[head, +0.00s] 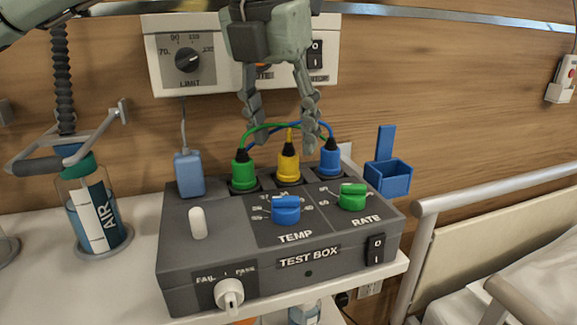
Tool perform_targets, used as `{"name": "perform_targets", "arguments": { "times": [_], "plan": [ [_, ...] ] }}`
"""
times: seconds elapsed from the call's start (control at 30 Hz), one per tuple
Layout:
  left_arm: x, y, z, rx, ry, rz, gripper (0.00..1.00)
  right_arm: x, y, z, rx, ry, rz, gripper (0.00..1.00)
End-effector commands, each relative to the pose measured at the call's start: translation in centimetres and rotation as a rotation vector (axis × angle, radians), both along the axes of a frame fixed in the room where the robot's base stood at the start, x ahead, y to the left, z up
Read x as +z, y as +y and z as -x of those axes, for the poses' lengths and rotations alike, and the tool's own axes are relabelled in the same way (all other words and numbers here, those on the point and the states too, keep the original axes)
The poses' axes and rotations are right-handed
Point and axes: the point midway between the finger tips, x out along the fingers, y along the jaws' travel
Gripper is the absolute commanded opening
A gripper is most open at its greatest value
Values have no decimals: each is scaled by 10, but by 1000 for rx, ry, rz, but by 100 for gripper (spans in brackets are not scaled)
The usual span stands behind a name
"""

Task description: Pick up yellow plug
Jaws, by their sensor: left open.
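The yellow plug (288,165) stands upright in a socket at the back of the grey test box (232,274), with a yellow cable from its black top. It sits between a green plug (244,173) on the left and a blue plug (330,160) on the right. My left gripper (287,145) points down from above, fingers spread and empty. Its fingertips appear around the top of the yellow plug, one over the cables by the green plug and one near the blue plug. I cannot tell how far in depth they are from it. My right gripper is not in view.
A light blue block (189,174) with a cable is left of the plugs. A blue holder (388,177) is at the right. A wall unit (188,76) is behind my gripper. An AIR bottle (92,215) stands left. A bed rail (424,232) is at the right.

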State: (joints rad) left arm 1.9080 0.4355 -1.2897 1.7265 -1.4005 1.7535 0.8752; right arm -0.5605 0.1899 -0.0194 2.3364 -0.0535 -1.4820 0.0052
Motion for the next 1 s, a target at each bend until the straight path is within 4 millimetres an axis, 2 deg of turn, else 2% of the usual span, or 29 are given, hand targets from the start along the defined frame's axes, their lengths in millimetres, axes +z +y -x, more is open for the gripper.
{"name": "perform_targets", "arguments": {
  "times": [0.2,0.47,0.9,1.0],
  "plan": [
    [-33,-4,-8,1,2,-2,52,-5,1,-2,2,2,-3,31],
    [-39,-5,-9,0,1,0,52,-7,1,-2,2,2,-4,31],
    [-39,-5,-9,0,1,0,0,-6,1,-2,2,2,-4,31],
    [-39,-5,-9,0,0,0,0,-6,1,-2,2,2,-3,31]
  ]
}}
